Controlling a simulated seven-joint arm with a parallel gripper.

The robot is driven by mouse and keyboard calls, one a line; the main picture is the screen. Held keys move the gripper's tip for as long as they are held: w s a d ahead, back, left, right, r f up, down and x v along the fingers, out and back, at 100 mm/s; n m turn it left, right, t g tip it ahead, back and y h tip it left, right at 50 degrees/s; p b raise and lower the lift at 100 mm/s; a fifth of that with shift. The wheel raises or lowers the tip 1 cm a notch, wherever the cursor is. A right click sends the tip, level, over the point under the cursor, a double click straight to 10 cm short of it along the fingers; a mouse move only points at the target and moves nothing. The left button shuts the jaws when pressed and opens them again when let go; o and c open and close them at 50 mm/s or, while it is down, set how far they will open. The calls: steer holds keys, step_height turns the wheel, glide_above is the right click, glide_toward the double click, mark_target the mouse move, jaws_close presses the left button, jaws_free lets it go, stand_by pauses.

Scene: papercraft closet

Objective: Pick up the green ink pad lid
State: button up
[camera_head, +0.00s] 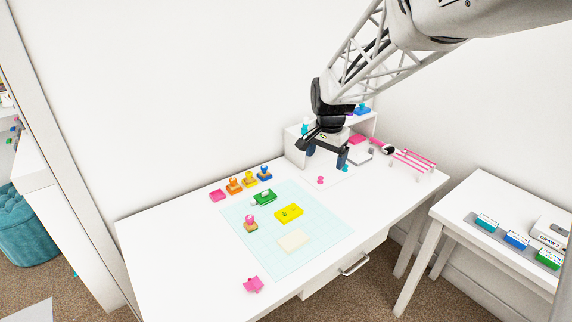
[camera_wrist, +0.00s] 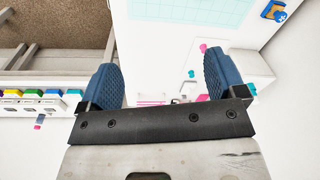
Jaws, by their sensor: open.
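A green ink pad (camera_head: 264,197) lies on the pale blue cutting mat (camera_head: 275,259), near its back edge. A white piece shows at its left end. I cannot tell its lid apart from its base at this size. My gripper (camera_head: 327,157) is open and empty, above the back right part of the white desk, in front of the small shelf. It is well to the right of and above the green pad. In the wrist view my gripper's blue fingers (camera_wrist: 160,72) are wide apart with nothing between them. The green pad does not show there.
A yellow pad (camera_head: 289,213), a stamp (camera_head: 250,223) and a cream block (camera_head: 294,241) lie on the mat near the green pad. A white shelf (camera_head: 297,146) and pink-striped rack (camera_head: 413,160) stand at the right.

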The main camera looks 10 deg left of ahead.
steer(key=w+a+f+m, duration=0.2)
steer(key=w+a+f, duration=0.7)
steer(key=a, duration=0.1)
steer(key=m+g, duration=0.1)
glide_above(264, 193)
steer(key=f, duration=1.2)
steer(key=shift+w+f, duration=0.2)
steer(key=shift+f, duration=0.05)
steer(key=shift+f, duration=1.3)
steer(key=shift+f, duration=0.1)
steer(key=shift+a+f, duration=0.1)
steer(key=shift+f, duration=2.4)
